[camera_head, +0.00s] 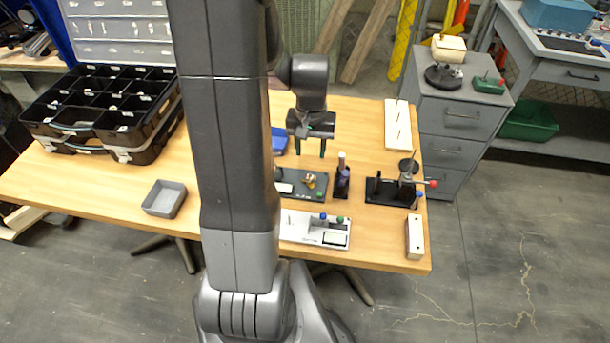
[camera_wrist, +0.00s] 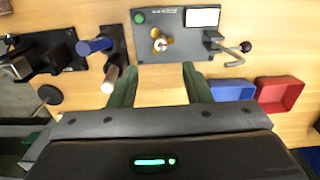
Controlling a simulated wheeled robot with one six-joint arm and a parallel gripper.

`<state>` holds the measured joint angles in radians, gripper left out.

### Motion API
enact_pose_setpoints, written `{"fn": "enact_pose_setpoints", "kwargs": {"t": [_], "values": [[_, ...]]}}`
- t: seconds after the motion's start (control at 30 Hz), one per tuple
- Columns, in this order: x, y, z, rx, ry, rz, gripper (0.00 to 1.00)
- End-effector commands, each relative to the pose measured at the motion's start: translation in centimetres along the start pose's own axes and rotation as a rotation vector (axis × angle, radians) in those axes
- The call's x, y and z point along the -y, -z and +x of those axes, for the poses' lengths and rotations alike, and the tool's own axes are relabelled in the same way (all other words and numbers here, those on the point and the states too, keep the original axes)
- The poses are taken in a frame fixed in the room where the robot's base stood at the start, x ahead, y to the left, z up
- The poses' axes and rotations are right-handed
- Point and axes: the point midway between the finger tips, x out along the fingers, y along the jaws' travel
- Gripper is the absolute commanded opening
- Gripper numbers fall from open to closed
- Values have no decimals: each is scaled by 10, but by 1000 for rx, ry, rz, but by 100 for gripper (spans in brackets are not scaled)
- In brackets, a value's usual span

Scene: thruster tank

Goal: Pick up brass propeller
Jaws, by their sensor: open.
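The brass propeller (camera_head: 310,181) is a small gold-coloured piece on a dark plate (camera_head: 288,192) in the middle of the table. In the wrist view the propeller (camera_wrist: 160,41) sits near the middle of the dark plate (camera_wrist: 178,22), ahead of my fingertips. My gripper (camera_head: 309,151) points down above the table, behind the plate in the head view. Its two green fingers (camera_wrist: 158,76) are apart with nothing between them. The gripper and the propeller do not touch. The left part of the plate is hidden by my arm in the head view.
A post with a blue top (camera_wrist: 97,46) stands close beside the plate. A hooked rod with a black knob (camera_wrist: 232,52) is on the plate's other side. Blue (camera_wrist: 231,90) and red (camera_wrist: 279,94) trays lie nearby. A white board (camera_head: 333,234) lies in front of the plate.

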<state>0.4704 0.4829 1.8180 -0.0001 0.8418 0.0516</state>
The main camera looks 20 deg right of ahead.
Motion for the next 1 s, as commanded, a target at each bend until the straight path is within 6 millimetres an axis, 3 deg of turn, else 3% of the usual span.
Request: {"fn": "enact_pose_setpoints", "kwargs": {"t": [0.2, 0.53, 0.8, 1.0], "values": [[0, 0, 40, 4, 0, -1, 44], [0, 0, 60, 1, 0, -1, 44], [0, 2, 93, 3, 0, -1, 44], [0, 2, 104, -1, 0, -1, 44]]}}
